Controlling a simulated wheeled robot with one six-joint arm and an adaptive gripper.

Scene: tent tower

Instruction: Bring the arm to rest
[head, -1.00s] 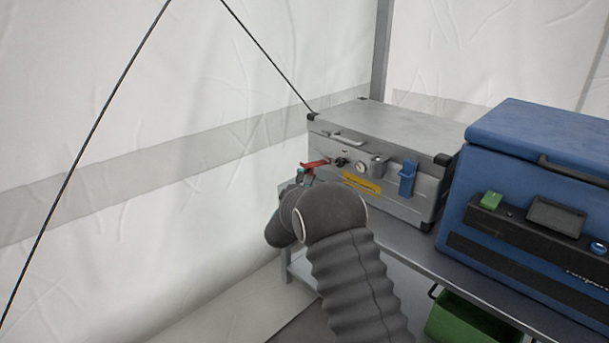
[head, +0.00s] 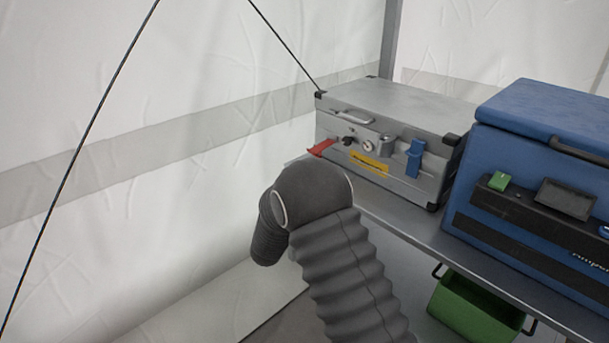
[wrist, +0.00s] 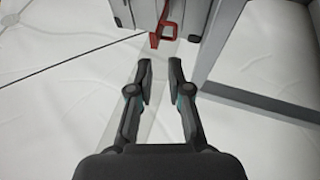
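My gripper (wrist: 160,80) shows in the wrist view with its two fingers apart and nothing between them. It is hidden behind my arm in the head view. My grey sleeved arm (head: 345,270) is bent in front of the shelf in the head view. A red handle (head: 322,147) hangs at the front left of a silver metal case (head: 400,105). In the wrist view the red handle (wrist: 166,33) is ahead of the fingertips, with a gap between.
A blue cool box (head: 550,130) stands right of the silver case on a grey shelf (head: 440,235). A green crate (head: 475,310) is below. White tent walls (head: 230,60) and a dark guy line (head: 80,140) are at the left, with free room there.

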